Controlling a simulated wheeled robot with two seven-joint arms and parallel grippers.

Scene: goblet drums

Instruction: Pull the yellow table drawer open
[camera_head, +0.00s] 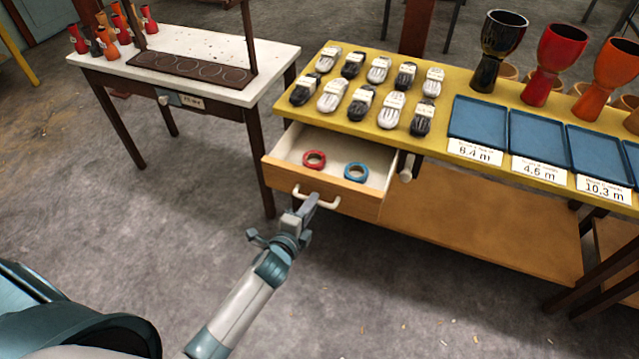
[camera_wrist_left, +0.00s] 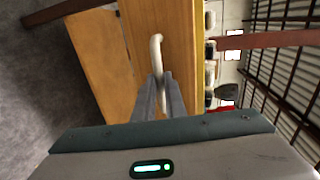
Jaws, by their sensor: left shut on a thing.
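The yellow table (camera_head: 437,143) has its drawer (camera_head: 330,203) pulled partly out at its left end. A red ring (camera_head: 314,160) and a blue ring (camera_head: 356,172) of tape lie apart inside the drawer. The drawer's pale bar handle (camera_head: 328,203) is on its wooden front. In the left wrist view the gripper fingers (camera_wrist_left: 157,92) are shut on the handle (camera_wrist_left: 156,50). My right gripper is in neither view.
Several bundles (camera_head: 363,103), blue trays (camera_head: 478,122) and goblet drums (camera_head: 501,40) stand on the yellow table. A white-topped table (camera_head: 215,42) with a closed drawer stands at left. The grey floor (camera_head: 400,270) before the open drawer is clear.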

